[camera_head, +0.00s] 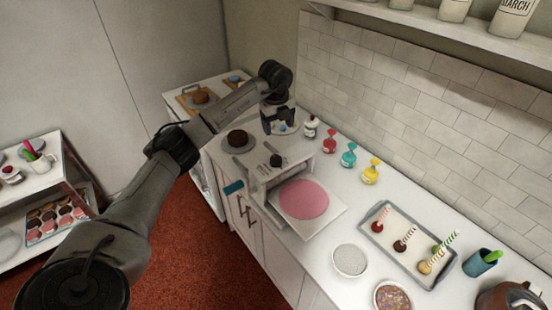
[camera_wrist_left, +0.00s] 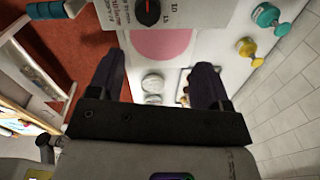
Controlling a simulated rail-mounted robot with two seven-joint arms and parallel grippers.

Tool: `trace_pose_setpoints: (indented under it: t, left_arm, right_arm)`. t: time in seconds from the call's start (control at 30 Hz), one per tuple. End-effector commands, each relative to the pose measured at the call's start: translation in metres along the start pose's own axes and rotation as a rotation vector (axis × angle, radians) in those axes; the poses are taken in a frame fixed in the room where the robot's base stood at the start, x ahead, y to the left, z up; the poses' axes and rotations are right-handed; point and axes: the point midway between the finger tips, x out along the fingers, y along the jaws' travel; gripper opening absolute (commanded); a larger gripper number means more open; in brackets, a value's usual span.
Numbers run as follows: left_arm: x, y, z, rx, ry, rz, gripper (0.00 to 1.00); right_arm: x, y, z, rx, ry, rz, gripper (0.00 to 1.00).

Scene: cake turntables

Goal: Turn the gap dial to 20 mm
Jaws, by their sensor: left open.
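The gap dial (camera_head: 276,160) is a small dark knob on top of the white dough sheeter (camera_head: 262,182). In the left wrist view the dial (camera_wrist_left: 148,12) is a round black knob with a red pointer mark, at the top edge. Printed scale numbers lie around it, too small and cut off to read surely. My left gripper (camera_head: 280,128) is above the counter, behind the dial in the head view. Its two dark fingers (camera_wrist_left: 158,64) are apart with nothing between them, clear of the dial. My right gripper is in neither view.
A pink dough disc (camera_head: 303,199) lies on the sheeter's plate. A chocolate cake (camera_head: 238,138) stands left of the dial. A tray (camera_head: 374,224) of decorated treats is at right.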

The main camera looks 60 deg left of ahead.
Motion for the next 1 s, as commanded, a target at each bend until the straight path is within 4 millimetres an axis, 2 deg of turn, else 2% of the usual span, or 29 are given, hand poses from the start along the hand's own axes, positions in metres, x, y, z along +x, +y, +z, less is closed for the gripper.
trace_pose_setpoints:
  t: [0.1, 0.23, 0.37, 0.8, 1.0]
  left_arm:
    - [0.000, 0.011, -0.002, -0.100, 0.005, 0.070, 0.72]
    - [0.003, 0.011, -0.002, -0.156, 0.004, 0.068, 0.72]
    - [0.016, 0.012, -0.002, -0.167, 0.004, 0.069, 0.72]
    - [0.094, 0.017, -0.003, -0.165, 0.006, 0.068, 0.72]
    - [0.121, 0.018, -0.004, -0.164, 0.006, 0.066, 0.72]
  right_arm:
    - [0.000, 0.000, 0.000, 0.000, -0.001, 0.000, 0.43]
    - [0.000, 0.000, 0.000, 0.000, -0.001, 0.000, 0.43]
    - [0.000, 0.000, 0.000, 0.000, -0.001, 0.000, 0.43]
    - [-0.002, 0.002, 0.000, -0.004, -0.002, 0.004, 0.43]
    - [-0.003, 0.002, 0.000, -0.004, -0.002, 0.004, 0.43]
